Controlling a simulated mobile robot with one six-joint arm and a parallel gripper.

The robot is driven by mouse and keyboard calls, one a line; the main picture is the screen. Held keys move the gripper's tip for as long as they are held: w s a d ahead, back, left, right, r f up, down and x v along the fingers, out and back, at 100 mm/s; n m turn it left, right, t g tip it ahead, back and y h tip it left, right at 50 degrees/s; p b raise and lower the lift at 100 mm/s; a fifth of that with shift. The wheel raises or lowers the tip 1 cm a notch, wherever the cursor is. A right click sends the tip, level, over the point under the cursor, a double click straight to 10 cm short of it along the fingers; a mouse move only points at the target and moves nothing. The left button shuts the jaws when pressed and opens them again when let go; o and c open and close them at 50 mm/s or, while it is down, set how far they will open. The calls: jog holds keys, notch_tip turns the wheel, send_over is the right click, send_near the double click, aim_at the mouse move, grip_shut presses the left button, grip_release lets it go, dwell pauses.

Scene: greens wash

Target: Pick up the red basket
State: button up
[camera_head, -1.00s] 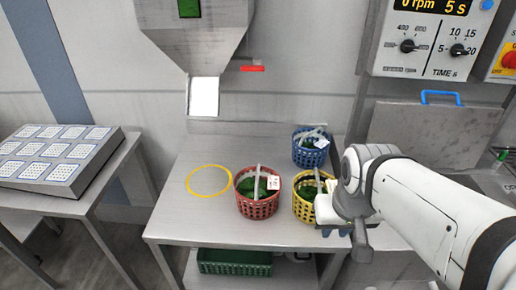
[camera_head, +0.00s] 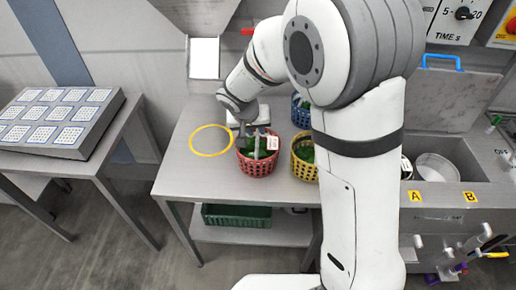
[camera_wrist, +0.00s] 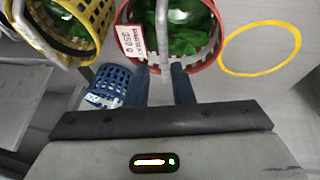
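The red basket (camera_head: 258,168) stands on the metal table with green leaves, a grey handle and a white label in it. In the wrist view the red basket (camera_wrist: 207,58) is at top centre, its handle (camera_wrist: 163,30) running down in line with the gap between my fingers. My gripper (camera_head: 252,133) is just above the basket's back rim. In the wrist view my gripper (camera_wrist: 159,72) has its two dark fingers apart with nothing visibly clamped. I cannot tell whether they touch the rim or handle.
A yellow basket (camera_head: 298,169) stands close to the right, and a blue basket (camera_head: 296,116) behind, partly hidden by my arm. An empty yellow ring (camera_head: 193,146) marks the table at left. A chute (camera_head: 204,60) hangs above. A green crate (camera_head: 236,216) sits below.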

aim_at(257, 136)
jog(key=x, duration=0.2)
jog(key=p+x, duration=0.1)
jog(key=x, duration=0.4)
jog(key=shift+w+a+f, duration=0.15)
jog(key=shift+a+f, duration=0.05)
jog(key=shift+f, duration=0.25)
grip_shut()
jog(key=shift+r, duration=0.1)
dwell(0.9)
